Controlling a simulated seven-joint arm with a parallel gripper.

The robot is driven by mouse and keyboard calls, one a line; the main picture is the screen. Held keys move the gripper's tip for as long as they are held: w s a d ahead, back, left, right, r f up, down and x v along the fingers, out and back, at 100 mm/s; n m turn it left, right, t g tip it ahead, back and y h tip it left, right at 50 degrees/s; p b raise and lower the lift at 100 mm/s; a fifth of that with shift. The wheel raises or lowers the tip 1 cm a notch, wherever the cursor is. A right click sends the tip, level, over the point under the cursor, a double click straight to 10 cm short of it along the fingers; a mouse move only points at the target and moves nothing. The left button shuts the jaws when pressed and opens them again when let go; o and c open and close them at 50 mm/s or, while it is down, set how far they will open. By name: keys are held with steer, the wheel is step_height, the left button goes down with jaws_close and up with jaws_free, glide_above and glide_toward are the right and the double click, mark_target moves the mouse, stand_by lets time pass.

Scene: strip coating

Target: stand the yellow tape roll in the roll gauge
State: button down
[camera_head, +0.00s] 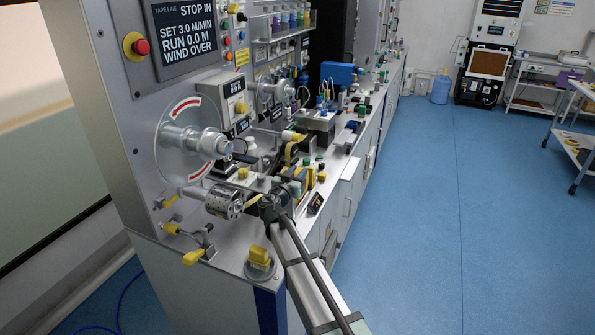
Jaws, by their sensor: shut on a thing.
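My gripper (286,186) is at the bench's near part, at the end of the arm reaching up from the bottom. It is small and dark here, and its fingers are hard to make out among the fittings. The contact is hidden. I cannot make out the roll gauge for certain among the small fixtures on the bench.
A clear-flanged reel hub (195,141) and a perforated metal drum (224,201) stand left of my gripper. A yellow block on a round base (260,257) is at the bench's front. Crowded fixtures and a blue box (337,73) lie farther back. The blue floor (420,200) right is clear.

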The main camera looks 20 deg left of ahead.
steer(key=c, duration=0.8)
jaws_free()
steer(key=shift+o, duration=0.2)
steer(key=shift+s, duration=0.1)
steer(key=s, duration=1.3)
steer(key=shift+s, duration=0.35)
